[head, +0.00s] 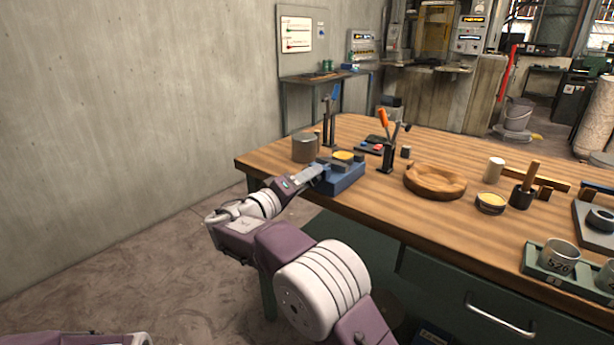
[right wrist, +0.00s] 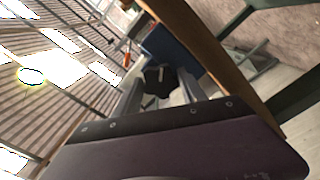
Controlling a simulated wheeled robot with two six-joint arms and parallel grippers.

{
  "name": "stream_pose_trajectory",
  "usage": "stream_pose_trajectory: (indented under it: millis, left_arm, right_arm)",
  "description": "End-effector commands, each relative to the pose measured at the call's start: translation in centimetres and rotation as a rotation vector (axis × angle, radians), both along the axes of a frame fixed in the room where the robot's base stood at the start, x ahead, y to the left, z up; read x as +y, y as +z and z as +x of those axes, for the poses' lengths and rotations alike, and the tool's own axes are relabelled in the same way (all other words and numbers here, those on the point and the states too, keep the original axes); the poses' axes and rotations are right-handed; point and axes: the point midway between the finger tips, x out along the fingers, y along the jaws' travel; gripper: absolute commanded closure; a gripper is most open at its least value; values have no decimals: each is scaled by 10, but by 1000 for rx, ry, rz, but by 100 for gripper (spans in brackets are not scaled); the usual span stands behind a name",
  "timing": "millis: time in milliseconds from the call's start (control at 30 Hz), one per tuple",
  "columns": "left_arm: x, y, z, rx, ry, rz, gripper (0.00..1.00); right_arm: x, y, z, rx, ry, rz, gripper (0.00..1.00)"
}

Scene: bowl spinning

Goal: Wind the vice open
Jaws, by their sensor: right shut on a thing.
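The blue vice (head: 345,180) sits at the left front edge of the wooden bench, with a yellow round piece (head: 343,156) at its top. It also shows in the right wrist view (right wrist: 172,48). My right gripper (head: 316,172) reaches the near left side of the vice, below the bench's far left corner area. In the right wrist view its two fingers are on either side of a black knob-like handle (right wrist: 158,78) in front of the blue body, and it is shut on this. The handle is hidden in the head view. My left gripper is not in view.
A grey-brown cylinder (head: 305,148) stands close behind the vice. A black stand with an orange-handled tool (head: 385,125) and a wooden bowl (head: 435,180) are to the right on the bench (head: 390,205). Open floor lies left of the bench.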

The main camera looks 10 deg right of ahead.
Motion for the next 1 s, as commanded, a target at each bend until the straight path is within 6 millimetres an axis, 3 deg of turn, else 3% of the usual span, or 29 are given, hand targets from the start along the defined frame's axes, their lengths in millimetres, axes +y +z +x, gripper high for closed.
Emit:
stream_pose_trajectory:
  millis: [567, 1000]
  left_arm:
    - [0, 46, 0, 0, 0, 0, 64]
    - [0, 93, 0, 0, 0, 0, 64]
  right_arm:
    - [0, 4, 0, 436, 0, -337, 92]
    - [0, 6, 0, 765, 0, -595, 92]
